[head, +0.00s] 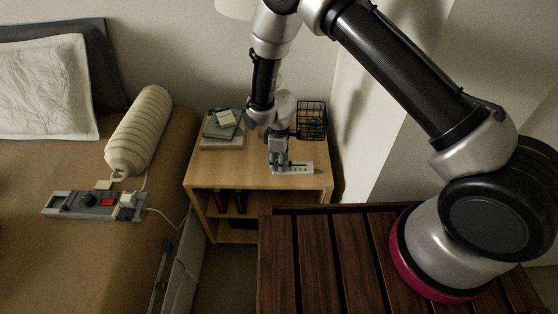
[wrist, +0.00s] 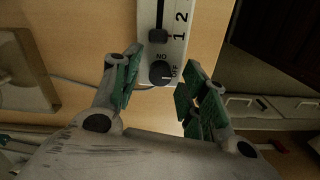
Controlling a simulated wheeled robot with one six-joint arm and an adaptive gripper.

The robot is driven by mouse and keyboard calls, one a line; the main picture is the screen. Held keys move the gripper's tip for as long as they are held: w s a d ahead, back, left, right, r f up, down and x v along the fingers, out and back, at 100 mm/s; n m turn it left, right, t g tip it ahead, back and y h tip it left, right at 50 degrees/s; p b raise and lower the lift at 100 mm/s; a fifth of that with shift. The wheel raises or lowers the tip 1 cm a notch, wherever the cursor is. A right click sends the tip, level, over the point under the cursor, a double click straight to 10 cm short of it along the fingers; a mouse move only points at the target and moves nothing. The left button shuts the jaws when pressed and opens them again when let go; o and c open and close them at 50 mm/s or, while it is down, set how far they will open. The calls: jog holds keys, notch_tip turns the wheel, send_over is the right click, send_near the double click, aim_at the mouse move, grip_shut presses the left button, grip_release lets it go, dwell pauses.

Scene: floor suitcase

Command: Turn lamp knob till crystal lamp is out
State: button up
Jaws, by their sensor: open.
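A white control panel (head: 301,168) lies on the wooden nightstand. In the wrist view the panel (wrist: 176,52) carries a black slider (wrist: 158,36) beside the numbers 1 and 2. A pale mark on the knob appears to point toward the right. My gripper (wrist: 162,80) is open, one green-padded finger on each side of the knob, apart from it. In the head view my gripper (head: 279,160) hides the knob end. I cannot clearly identify the crystal lamp.
The nightstand (head: 225,179) also holds stacked books (head: 222,130) and a black wire basket (head: 312,119) behind my gripper. On the bed at left lie a ribbed bolster (head: 138,130) and another control box (head: 80,205) with a cord. A pale lampshade (head: 236,8) is cut off at the top.

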notch_tip(320, 180, up, 12)
dwell(0.4)
dwell(0.3)
